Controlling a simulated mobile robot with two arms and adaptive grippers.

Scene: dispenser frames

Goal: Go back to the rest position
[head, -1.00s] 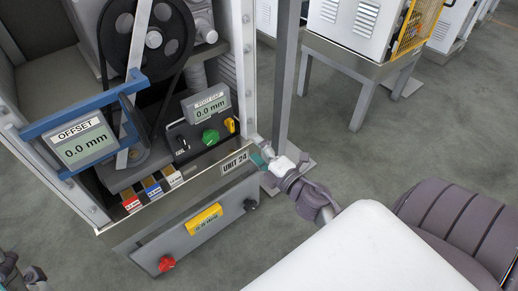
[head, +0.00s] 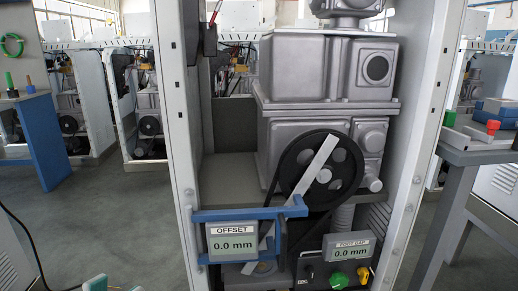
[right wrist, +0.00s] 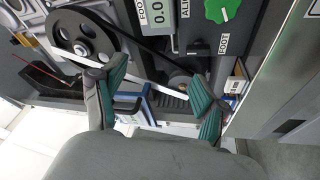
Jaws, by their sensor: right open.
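My right gripper (right wrist: 158,98) shows in the right wrist view with its two teal-padded fingers spread apart and nothing between them. The dispenser frame (head: 186,150) stands ahead, with a black pulley (head: 325,172), an OFFSET display (head: 233,243) and a FOOT GAP display (head: 350,247), both reading 0.0 mm.
A green knob (head: 338,279) and a yellow switch (head: 362,274) sit low on the unit. A grey table (head: 475,150) with a red-knobbed device is at the right, a blue-sided table (head: 42,130) at the left. Open floor (head: 135,200) lies left of the unit.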

